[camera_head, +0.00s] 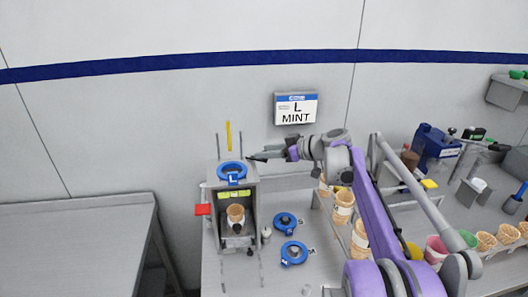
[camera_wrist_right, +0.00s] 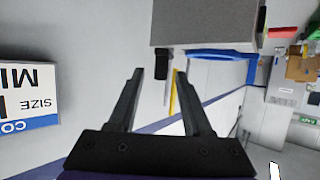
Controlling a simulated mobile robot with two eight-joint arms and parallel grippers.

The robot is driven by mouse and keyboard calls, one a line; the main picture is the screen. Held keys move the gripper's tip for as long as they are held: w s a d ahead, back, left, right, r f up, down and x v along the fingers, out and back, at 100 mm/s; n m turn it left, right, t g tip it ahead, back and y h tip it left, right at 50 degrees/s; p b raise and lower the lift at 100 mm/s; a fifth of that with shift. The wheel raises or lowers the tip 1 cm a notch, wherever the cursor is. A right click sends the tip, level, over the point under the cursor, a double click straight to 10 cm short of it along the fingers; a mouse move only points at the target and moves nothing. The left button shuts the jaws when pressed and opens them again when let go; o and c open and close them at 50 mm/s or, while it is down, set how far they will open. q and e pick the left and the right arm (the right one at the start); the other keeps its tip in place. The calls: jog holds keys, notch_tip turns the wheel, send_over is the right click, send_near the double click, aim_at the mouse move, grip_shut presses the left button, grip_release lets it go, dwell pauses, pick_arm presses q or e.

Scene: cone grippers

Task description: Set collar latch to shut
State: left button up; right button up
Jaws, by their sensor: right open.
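A blue collar marked L (camera_head: 231,174) sits on top of a grey stand (camera_head: 250,205) in the head view; its blue edge (camera_wrist_right: 222,54) also shows in the right wrist view. A small black tab (camera_wrist_right: 162,65) beside the grey block may be the latch; I cannot tell its setting. My right gripper (camera_head: 256,158) is just right of and slightly above the collar. In the right wrist view its fingers (camera_wrist_right: 158,74) are apart and empty, with the black tab beyond them. My left gripper is not in view.
A yellow upright strip (camera_head: 228,136) stands behind the collar. Two blue rings (camera_head: 285,221) (camera_head: 294,252) lie on the bench. An "L MINT" sign (camera_head: 296,108) hangs behind.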

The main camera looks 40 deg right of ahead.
jog(key=shift+w+a+f, duration=0.25)
jog(key=shift+w+f, duration=0.05)
jog(key=shift+w, duration=0.3)
grip_shut()
